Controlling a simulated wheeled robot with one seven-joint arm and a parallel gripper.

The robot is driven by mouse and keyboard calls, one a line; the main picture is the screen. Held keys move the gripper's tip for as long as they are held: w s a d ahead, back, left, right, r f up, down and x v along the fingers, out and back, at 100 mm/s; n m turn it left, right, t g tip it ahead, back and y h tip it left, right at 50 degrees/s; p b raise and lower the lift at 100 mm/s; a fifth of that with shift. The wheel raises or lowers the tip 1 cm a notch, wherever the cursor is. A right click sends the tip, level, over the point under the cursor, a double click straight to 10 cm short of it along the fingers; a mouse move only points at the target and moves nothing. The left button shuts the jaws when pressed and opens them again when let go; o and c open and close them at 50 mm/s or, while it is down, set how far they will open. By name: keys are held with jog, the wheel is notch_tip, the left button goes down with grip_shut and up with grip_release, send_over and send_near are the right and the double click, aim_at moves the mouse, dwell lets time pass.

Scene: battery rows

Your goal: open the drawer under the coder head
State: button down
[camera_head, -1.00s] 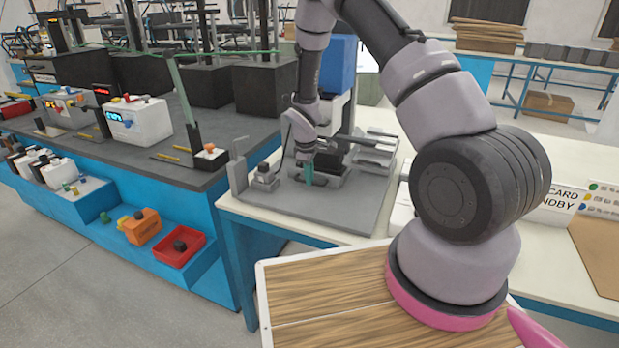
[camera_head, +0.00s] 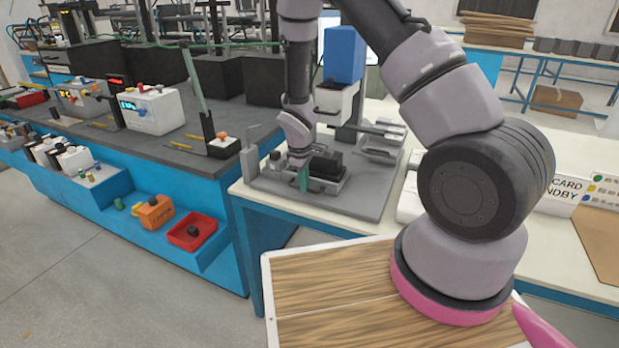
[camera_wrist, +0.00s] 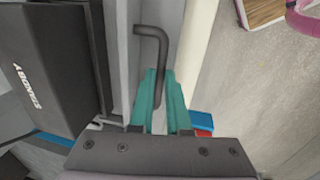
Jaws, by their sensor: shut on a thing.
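The coder head (camera_head: 335,100), a white block below a blue box (camera_head: 345,52), stands on a grey base plate (camera_head: 335,206) on the white table. In front of it, low on the plate, a drawer with a black block (camera_head: 327,165) sticks out toward me. My gripper (camera_head: 304,181) is at its front, pointing down. In the wrist view my gripper's teal fingers (camera_wrist: 161,80) are shut on a dark bent bar handle (camera_wrist: 151,33). The drawer's inside cannot be made out.
A grey post (camera_head: 249,158) stands left of my gripper on the plate. A blue bench (camera_head: 215,215) with instruments and a red tray (camera_head: 192,232) is at the left. A standby card sign (camera_head: 560,197) is at the right. Floor between bench and table is clear.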

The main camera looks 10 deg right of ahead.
jog(key=shift+s+a, duration=0.5)
jog(key=shift+s, duration=0.2)
jog(key=c, duration=0.9)
grip_release()
jog(key=r, duration=0.3)
jog(key=s+r, duration=0.1)
jog(key=r, duration=0.3)
jog(key=a+r, duration=0.1)
jog(key=r, duration=0.2)
jog(key=shift+s+r, duration=0.3)
